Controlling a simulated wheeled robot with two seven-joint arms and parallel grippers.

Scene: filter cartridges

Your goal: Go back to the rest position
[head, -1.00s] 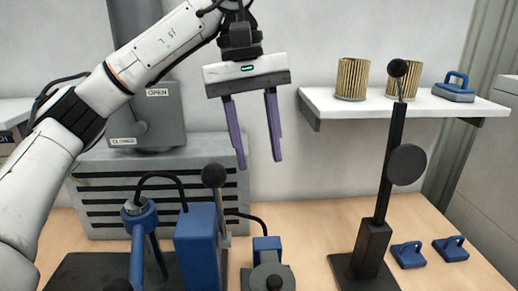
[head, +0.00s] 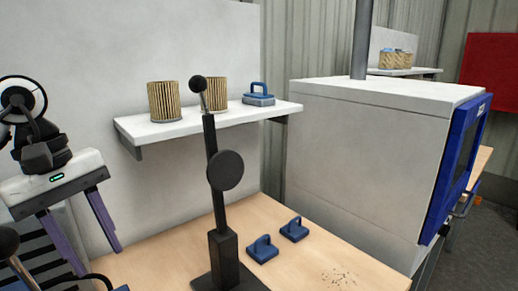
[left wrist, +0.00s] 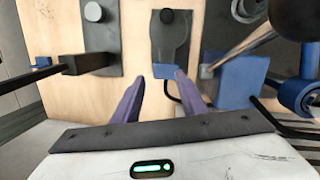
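My left gripper (head: 76,232) is at the left of the head view, above the bench. Its two purple fingers are spread apart with nothing between them. The left wrist view also shows the open fingers (left wrist: 156,97), pointing over the bench and its fixtures. My right gripper is in neither view.
A black lever stand (head: 222,230) rises from the wooden bench (head: 325,262). Two blue handled blocks (head: 262,249) lie beside it. A wall shelf (head: 150,130) holds two pleated cartridges (head: 163,101) and a blue-handled block (head: 259,94). A large white cabinet (head: 365,160) stands at right.

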